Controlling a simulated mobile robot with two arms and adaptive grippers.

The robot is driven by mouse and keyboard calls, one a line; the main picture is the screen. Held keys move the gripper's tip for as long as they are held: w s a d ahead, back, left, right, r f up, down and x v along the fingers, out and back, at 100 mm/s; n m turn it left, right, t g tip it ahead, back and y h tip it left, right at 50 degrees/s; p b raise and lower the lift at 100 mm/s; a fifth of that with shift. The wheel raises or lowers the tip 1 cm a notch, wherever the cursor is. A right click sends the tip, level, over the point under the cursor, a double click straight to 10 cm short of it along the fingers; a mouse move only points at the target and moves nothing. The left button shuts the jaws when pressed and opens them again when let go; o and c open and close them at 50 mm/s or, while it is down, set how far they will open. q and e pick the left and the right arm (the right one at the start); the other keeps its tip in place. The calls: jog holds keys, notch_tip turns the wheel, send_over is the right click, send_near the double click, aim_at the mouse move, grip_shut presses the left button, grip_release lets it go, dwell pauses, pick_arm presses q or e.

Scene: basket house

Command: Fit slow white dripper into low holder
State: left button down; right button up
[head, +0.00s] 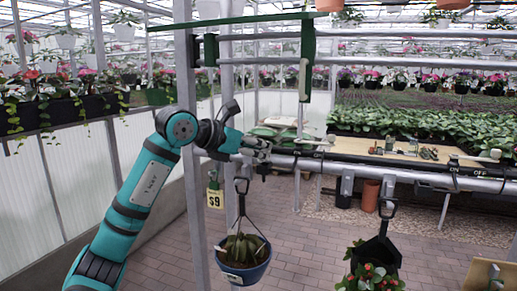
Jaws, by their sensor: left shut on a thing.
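My left gripper (258,147) is at the grey pipe rail, left of the wooden bench board. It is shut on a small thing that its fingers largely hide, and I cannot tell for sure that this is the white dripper. A pale rod with a white round end (331,138) lies just right of the fingers, and I cannot tell whether it is held or fixed to the rail. I cannot pick out the low holder with certainty. My right gripper is not in view.
A blue hanging pot (243,274) and a dark hanging pot (377,250) are below the rail. The wooden board (440,152) carries small fittings. A green bar (240,21) crosses above. Brick floor lies open below.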

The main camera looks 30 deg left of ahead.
pick_arm(q)
jog(key=shift+f, duration=0.1)
jog(key=c, duration=1.2)
grip_release()
jog(key=shift+c, duration=0.2)
jog(key=v, duration=1.2)
jog(key=shift+d, duration=0.1)
